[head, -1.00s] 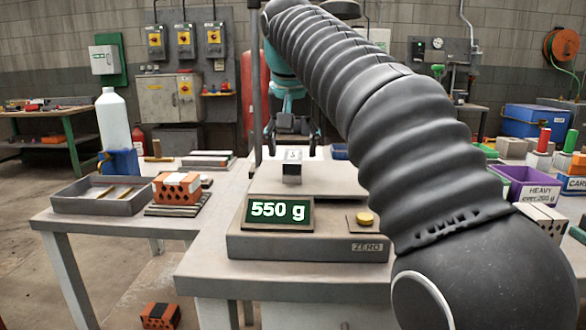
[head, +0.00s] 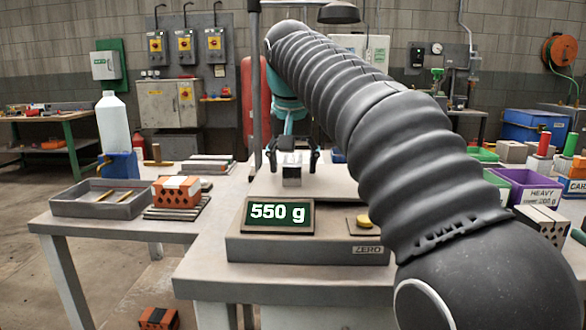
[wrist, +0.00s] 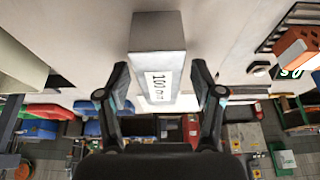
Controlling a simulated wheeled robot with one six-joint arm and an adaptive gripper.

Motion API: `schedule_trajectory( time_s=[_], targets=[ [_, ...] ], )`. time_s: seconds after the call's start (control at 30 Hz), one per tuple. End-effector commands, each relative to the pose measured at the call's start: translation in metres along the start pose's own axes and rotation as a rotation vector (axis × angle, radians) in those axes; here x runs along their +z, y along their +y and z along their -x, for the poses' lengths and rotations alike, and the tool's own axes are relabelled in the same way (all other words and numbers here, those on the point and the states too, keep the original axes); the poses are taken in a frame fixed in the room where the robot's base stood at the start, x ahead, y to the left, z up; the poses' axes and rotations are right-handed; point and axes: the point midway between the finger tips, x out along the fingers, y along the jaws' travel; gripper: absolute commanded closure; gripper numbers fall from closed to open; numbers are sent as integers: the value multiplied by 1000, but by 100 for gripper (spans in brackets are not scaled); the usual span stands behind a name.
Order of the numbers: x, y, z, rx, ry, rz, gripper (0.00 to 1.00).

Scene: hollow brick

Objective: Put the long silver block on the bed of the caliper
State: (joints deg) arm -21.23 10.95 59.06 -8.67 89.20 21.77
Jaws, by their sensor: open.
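A silver block (head: 292,174) stands on the pan of the scale (head: 310,247), behind its display, which reads 550 g. In the wrist view the block (wrist: 158,36) shows a white label that reads about 100 mm. My gripper (head: 292,163) is open, with one finger on each side of the block. In the wrist view a gap shows between each finger and the block, so my gripper (wrist: 160,80) is not closed on it. I cannot make out the caliper in either view.
A grey tray (head: 98,204), an orange perforated brick (head: 176,190) and a white bottle (head: 113,122) are on the left table. A purple bin (head: 524,187) is at the right. A thin post (head: 256,90) rises behind the scale, left of my gripper.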

Motion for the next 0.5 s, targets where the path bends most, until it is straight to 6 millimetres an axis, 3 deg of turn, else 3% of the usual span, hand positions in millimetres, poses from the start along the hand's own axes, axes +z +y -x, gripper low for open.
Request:
schedule_trajectory(
  time_s=[0.27,0.37,0.5],
  targets=[
    [0,0,0,0,1,0,33],
    [0,0,0,0,1,0,53],
    [0,0,0,0,1,0,88]
  ],
)
